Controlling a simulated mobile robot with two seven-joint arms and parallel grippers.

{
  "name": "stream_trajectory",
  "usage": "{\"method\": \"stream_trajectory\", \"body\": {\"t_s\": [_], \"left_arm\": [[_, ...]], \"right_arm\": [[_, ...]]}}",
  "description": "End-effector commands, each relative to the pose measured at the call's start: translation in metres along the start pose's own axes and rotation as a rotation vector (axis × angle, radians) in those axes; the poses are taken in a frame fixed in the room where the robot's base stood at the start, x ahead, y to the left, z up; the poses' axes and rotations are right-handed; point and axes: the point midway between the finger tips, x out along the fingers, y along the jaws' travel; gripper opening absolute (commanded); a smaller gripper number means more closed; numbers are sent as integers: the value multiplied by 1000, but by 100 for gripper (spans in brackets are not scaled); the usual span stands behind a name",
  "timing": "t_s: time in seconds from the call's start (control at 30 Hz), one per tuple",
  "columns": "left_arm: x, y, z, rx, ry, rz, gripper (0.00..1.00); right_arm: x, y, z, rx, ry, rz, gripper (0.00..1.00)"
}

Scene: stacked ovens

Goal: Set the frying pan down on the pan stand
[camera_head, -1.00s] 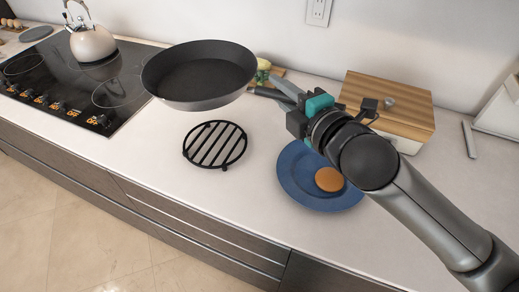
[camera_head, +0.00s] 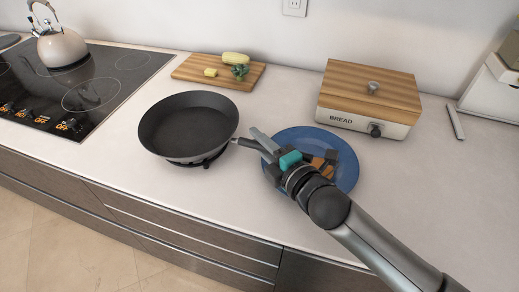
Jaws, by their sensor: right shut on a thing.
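The dark frying pan (camera_head: 188,125) is upright and level, over the black pan stand (camera_head: 213,160). Only a bit of the stand's edge and feet shows below the pan; the pan hides the rest. I cannot tell whether the pan's base touches the stand. My right gripper (camera_head: 262,145) is shut on the pan's handle (camera_head: 245,142), to the right of the pan and above the blue plate. My left gripper is not in view.
The blue plate (camera_head: 345,170) lies under my right gripper. A cutting board (camera_head: 190,70) with corn and greens is behind the pan. A bread box (camera_head: 350,122) stands at the back right. The cooktop (camera_head: 120,65) with a kettle (camera_head: 62,47) is at left.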

Motion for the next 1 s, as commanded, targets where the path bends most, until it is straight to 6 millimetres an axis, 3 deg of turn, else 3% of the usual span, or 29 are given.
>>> {"method": "stream_trajectory", "body": {"t_s": [0.13, 0.47, 0.5, 0.6, 1.0], "left_arm": [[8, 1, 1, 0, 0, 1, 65], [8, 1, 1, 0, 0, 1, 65], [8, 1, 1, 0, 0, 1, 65], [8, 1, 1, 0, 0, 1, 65], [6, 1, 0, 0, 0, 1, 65]], "right_arm": [[4, -16, -1, 6, 2, 11, 0], [4, -17, -1, 4, 3, 12, 0], [3, -22, 0, 0, 0, 0, 30], [3, -22, 0, 0, 0, 0, 40], [-6, -21, 0, 1, -1, -3, 40]]}}
